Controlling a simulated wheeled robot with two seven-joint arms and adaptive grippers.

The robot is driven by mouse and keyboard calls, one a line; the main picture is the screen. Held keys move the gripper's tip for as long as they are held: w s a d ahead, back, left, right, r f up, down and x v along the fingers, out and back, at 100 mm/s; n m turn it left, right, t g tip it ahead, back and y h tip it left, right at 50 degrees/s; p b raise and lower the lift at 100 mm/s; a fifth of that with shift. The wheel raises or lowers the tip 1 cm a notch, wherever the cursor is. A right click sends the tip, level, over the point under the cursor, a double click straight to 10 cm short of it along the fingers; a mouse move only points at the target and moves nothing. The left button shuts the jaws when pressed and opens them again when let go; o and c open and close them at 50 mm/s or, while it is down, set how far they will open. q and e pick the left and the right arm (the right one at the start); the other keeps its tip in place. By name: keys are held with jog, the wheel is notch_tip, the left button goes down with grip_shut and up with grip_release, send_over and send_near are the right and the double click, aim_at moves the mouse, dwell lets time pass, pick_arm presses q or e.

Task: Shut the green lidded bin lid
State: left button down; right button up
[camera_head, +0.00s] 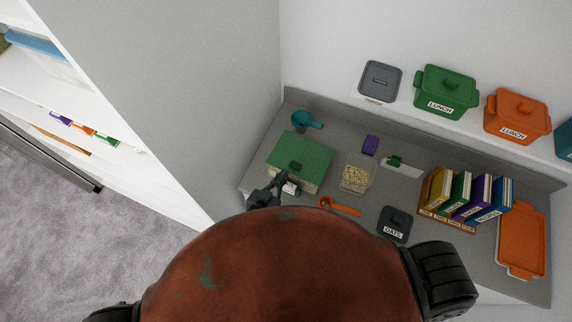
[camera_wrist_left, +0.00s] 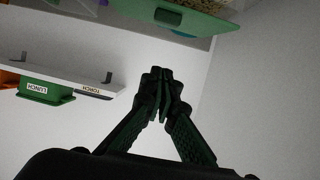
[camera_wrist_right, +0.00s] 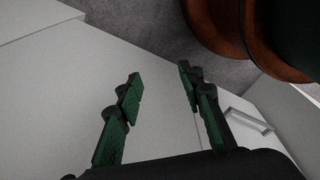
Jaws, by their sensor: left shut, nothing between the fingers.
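My left gripper (camera_head: 283,178) is at the bin's front left, close to the lid's front edge, and hides part of the front; contact is unclear. In the left wrist view its fingers (camera_wrist_left: 161,78) are together and empty. My right gripper (camera_wrist_right: 158,76) is open and empty, away from the bin, before pale panels.
A teal scoop (camera_head: 305,119) stands behind the bin. A clear container (camera_head: 356,174) and an orange spoon (camera_head: 340,207) lie to its right. Further right are an oats canister (camera_head: 394,223), a book rack (camera_head: 448,215) and an orange tray (camera_head: 521,242). A shelf above holds lunch boxes (camera_head: 444,90).

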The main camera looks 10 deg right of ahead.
pick_arm(q)
jog(key=b, duration=0.6)
send_over(292, 172)
jog(key=f, duration=0.3)
jog(key=shift+w+d+f, duration=0.1)
jog(key=shift+w+f, duration=0.1)
jog(key=shift+f, duration=0.2)
notch_tip(292, 172, down, 2)
jog(key=shift+f+b, duration=0.25)
jog(key=shift+b, duration=0.9)
jog(key=shift+f+b, duration=0.6)
jog(key=shift+b, duration=0.1)
jog(key=shift+s, duration=0.1)
